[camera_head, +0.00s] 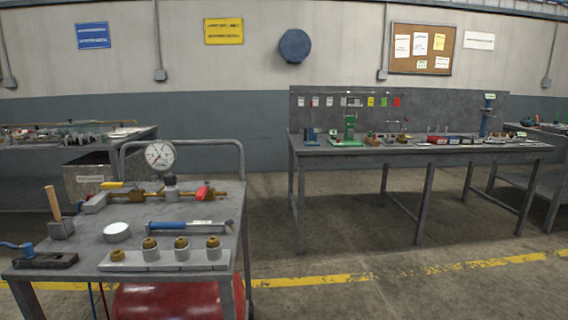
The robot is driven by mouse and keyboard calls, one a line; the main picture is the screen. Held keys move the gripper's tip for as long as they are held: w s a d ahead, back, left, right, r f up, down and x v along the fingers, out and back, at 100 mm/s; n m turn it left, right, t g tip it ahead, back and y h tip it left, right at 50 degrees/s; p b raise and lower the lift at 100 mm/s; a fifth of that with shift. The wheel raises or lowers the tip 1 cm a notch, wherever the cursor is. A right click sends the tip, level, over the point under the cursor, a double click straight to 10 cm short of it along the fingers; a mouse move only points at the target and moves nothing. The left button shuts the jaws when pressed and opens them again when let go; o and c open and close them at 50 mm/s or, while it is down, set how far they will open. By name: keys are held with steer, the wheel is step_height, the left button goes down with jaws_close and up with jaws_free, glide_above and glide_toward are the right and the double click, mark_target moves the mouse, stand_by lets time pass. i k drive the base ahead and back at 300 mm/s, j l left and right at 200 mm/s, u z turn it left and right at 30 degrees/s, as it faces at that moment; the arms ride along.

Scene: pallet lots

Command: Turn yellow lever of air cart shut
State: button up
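The air cart (90,245) stands at the lower left, with a grey top, a tube push handle and a red tank (170,300) below. A brass pipe line (148,195) runs across the back of its top. The yellow lever (112,184) is at the left end of this line and appears to lie roughly along it. A red lever (203,192) sits at the right end. A round white-faced gauge (160,155) stands upright between them. The yellow lever is small in view, so its exact angle is hard to tell. My gripper is not in view.
The cart top also holds a wood-handled mallet (60,228), a white disc (117,231), a blue tool (185,225), a rack of brass-capped fittings (165,260) and a blue-handled black block (42,260). A workbench (420,152) stands behind right. The floor (400,285) right of the cart is clear.

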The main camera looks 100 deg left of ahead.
mark_target(108, 185)
steer(key=u, duration=2.5)
steer(key=i+l+u, duration=0.1)
steer(key=u, duration=0.4)
steer(key=l+u, duration=0.1)
steer(key=u, duration=0.35)
steer(key=l+u, duration=0.1)
steer(key=u, duration=0.35)
steer(key=i+l+u, duration=0.1)
steer(key=l, duration=0.6)
steer(key=j, duration=0.65)
steer(key=i+j, duration=0.15)
steer(key=j, duration=0.55)
steer(key=j+u, duration=0.1)
steer(key=j, duration=0.55)
steer(key=i+l, duration=0.15)
steer(key=l, duration=0.2)
steer(key=i+l, duration=0.1)
steer(key=l, duration=0.2)
